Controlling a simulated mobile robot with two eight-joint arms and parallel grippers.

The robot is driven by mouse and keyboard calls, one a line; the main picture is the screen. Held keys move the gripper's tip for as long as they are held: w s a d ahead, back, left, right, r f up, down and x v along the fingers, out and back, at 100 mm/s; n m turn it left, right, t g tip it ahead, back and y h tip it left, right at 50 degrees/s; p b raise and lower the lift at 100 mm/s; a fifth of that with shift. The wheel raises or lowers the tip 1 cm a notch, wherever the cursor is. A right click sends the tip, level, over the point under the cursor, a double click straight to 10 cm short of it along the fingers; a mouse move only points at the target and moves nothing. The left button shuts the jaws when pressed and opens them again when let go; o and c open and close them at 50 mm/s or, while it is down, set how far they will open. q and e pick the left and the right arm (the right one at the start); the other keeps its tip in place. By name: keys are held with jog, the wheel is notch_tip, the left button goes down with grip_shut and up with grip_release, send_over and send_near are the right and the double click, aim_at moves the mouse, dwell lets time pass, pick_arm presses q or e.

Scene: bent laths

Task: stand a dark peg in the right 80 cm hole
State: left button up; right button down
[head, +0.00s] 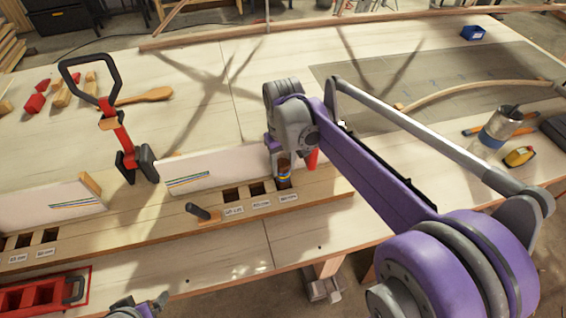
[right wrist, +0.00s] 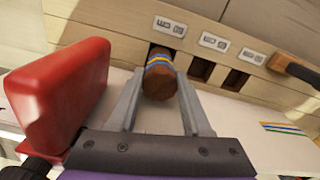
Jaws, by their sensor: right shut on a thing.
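My right gripper (head: 284,172) is shut on a brown peg with blue and yellow bands (head: 284,181). In the right wrist view the peg (right wrist: 160,78) sits between the two grey fingers (right wrist: 157,100), its round end facing the camera. The peg is at the rightmost square hole of the wooden rail (head: 215,225), by the label (head: 288,198); how deep it sits is hidden. Two empty holes (head: 256,188) (head: 231,195) lie to its left in the head view. What seems my left gripper (head: 140,308) shows at the bottom edge, mostly cut off.
A red block (head: 312,159) stands close beside the right gripper. A white fence board (head: 215,166) stands behind the holes. A dark-handled wooden piece (head: 200,212) lies on the rail. A red clamp (head: 122,140) stands at left.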

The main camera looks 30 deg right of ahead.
pick_arm(q)
jog(key=shift+f, duration=0.15)
pick_arm(e)
jog(key=shift+f, duration=0.15)
jog(key=shift+c, duration=1.4)
grip_release()
jog(key=shift+r+p, duration=1.55)
jog(key=shift+r, duration=1.55)
jog(key=shift+r+p, duration=0.7)
jog(key=shift+r, duration=0.8)
pick_arm(q)
jog(key=w+r, duration=0.3)
jog(key=r, duration=0.3)
jog(key=shift+r+t, duration=0.3)
jog(key=shift+r, duration=0.05)
jog(key=shift+s, duration=0.1)
